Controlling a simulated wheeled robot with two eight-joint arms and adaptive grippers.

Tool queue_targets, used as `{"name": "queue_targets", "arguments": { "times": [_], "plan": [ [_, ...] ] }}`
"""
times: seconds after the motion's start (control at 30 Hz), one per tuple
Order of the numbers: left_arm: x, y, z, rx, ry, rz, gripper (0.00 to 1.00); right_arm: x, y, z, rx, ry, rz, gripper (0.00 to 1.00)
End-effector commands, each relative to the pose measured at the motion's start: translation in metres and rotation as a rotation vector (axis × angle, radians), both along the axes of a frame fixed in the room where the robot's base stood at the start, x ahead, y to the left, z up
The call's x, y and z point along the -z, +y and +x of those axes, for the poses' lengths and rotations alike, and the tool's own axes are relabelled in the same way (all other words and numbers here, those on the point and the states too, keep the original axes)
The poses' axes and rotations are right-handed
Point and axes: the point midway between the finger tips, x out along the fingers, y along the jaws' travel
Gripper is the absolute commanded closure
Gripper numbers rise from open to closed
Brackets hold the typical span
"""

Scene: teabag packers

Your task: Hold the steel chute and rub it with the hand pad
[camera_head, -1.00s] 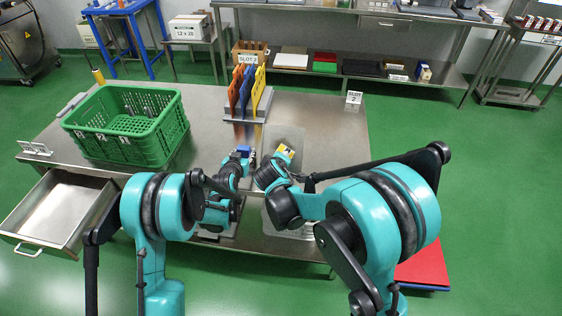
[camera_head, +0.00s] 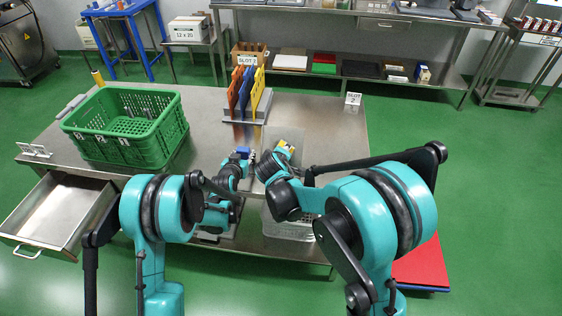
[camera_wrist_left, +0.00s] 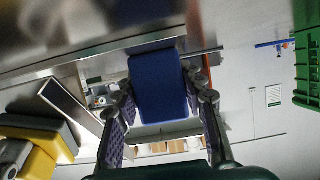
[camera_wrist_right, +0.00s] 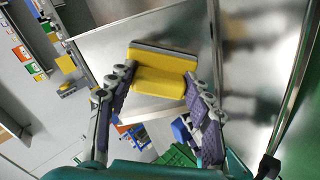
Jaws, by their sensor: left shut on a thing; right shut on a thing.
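My left gripper (camera_head: 240,160) is shut on a blue block (camera_wrist_left: 158,88), which fills the space between its fingers in the left wrist view. The block meets a steel edge above it, seemingly part of the steel chute, though the chute's full shape is hidden. My right gripper (camera_wrist_right: 155,92) is shut on the hand pad (camera_wrist_right: 160,70), yellow with a grey layer. I cannot tell whether the pad touches the chute.
A green crate (camera_head: 183,130) stands on the steel table (camera_head: 325,125) at left. A rack (camera_head: 262,113) with blue, orange and yellow boards stands behind the grippers. A clear bin (camera_head: 289,230) lies below my right arm. An open drawer (camera_head: 30,225) juts out at front left.

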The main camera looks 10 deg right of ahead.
Motion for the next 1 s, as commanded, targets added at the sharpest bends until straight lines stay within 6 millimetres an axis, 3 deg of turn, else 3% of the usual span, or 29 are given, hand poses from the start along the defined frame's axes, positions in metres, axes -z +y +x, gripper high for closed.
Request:
{"name": "queue_targets", "arguments": {
  "times": [0.8, 1.0],
  "plan": [
    [0.000, 0.000, 0.000, 0.000, 0.001, 0.000, 1.00, -0.044, -0.011, 0.035, 0.000, -0.001, 0.000, 0.84],
    [0.000, 0.000, 0.000, 0.000, 0.001, 0.000, 1.00, -0.047, -0.011, 0.035, 0.000, -0.001, 0.000, 0.84]
  ]
}}
